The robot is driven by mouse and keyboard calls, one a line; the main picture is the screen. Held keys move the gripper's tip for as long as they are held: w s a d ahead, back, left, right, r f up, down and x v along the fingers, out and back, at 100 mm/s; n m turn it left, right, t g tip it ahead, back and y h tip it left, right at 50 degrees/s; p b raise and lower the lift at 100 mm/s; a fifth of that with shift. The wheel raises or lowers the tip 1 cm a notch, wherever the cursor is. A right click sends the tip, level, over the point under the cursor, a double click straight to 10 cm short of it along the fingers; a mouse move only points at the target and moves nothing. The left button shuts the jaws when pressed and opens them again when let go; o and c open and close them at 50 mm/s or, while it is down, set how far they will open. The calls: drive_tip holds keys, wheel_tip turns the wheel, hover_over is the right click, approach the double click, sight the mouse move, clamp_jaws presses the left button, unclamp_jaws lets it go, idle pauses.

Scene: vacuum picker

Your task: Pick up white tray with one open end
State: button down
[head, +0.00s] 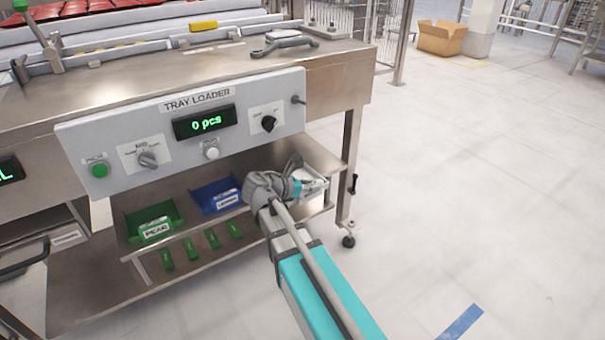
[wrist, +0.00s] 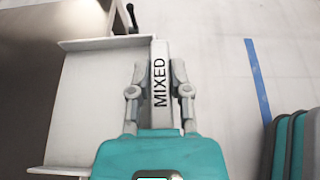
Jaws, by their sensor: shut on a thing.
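The white tray (wrist: 85,100) fills the left of the wrist view. It has raised walls along its top and bottom sides and its left end is open. A white block marked MIXED (wrist: 160,85) stands along its right end. My gripper (wrist: 158,72) is shut on this block, with one finger on each side of it. In the head view the tray (head: 314,187) is at the right end of the lower shelf, partly hidden by my gripper (head: 296,183). I cannot tell whether the tray touches the shelf.
A blue bin (head: 213,197) and a green bin marked PEAR (head: 150,222) sit left of the tray on the shelf (head: 190,175). The tray loader panel (head: 185,130) overhangs them. A table leg (head: 348,170) stands close right. Open floor (head: 470,190) lies to the right.

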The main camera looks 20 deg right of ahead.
drive_tip(key=shift+s+d, duration=0.2)
drive_tip(key=shift+s, duration=0.45)
drive_tip(key=shift+s+d, duration=0.25)
drive_tip(key=shift+s, duration=0.45)
drive_tip(key=shift+s+d, duration=0.2)
drive_tip(key=shift+s, duration=0.45)
drive_tip(key=shift+s, duration=0.1)
